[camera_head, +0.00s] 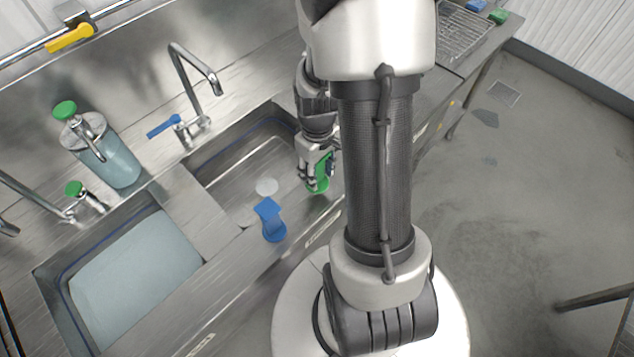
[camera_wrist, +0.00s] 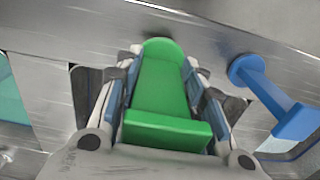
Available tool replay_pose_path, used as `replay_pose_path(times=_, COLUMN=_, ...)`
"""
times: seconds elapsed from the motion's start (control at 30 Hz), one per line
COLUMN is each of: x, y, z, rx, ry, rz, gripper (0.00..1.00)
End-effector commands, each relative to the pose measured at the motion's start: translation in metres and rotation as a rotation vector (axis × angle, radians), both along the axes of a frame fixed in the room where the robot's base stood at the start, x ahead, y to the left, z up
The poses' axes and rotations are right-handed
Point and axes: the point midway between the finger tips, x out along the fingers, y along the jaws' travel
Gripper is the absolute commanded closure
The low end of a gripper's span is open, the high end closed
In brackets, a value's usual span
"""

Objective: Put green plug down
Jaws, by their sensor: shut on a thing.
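My gripper (camera_head: 316,182) is shut on the green plug (camera_head: 321,172), over the right end of the right-hand sink near its front rim. The green plug (camera_wrist: 160,95) fills the space between my fingers in the wrist view, with its rounded end pointing away from the wrist. Whether the plug touches the metal beneath it, I cannot tell. A blue plug (camera_head: 270,220) stands at the front edge of the right-hand sink, to the left of my gripper. The blue plug also shows at the right in the wrist view (camera_wrist: 268,95).
The right-hand sink (camera_head: 225,165) looks empty apart from a pale round spot on its floor. The left-hand sink (camera_head: 135,270) holds bluish water. A tap with a blue lever (camera_head: 165,126) and a bottle with a green cap (camera_head: 110,158) stand behind the sinks.

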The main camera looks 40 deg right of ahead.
Motion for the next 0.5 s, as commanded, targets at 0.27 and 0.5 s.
replay_pose_path(times=0.27, x=-0.001, y=0.000, z=-0.029, rx=0.002, ry=0.003, rz=0.000, gripper=0.93)
replay_pose_path(times=0.5, x=0.000, y=0.000, z=-0.046, rx=0.000, ry=-0.001, rz=0.000, gripper=0.93)
